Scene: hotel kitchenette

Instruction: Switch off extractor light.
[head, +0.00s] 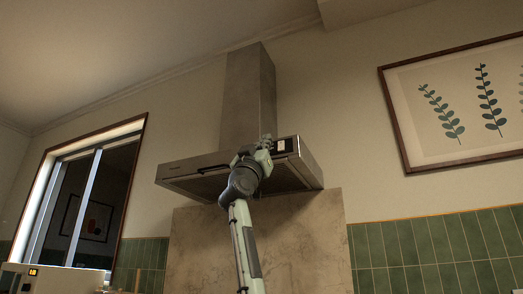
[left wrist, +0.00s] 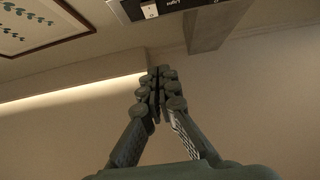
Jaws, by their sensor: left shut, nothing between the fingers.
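The steel extractor hood (head: 190,168) hangs on the wall over a stone-look backsplash, with its chimney rising to the ceiling. A dark control panel (head: 289,145) with a white switch (head: 279,146) is on its front edge, right of the middle. My left gripper (head: 267,142) is in front of the hood, just left of the switch. In the left wrist view its fingers (left wrist: 158,74) are shut and empty, with the white switch (left wrist: 150,11) at the top edge, apart from the fingertips in the picture. I cannot tell whether the hood light is lit. My right gripper is not in view.
A framed leaf print (head: 455,105) hangs on the wall at right. A window (head: 80,195) is at left, above a pale appliance with a lit display (head: 33,272). Green tiles (head: 440,250) line the lower wall. The wall between hood and print is clear.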

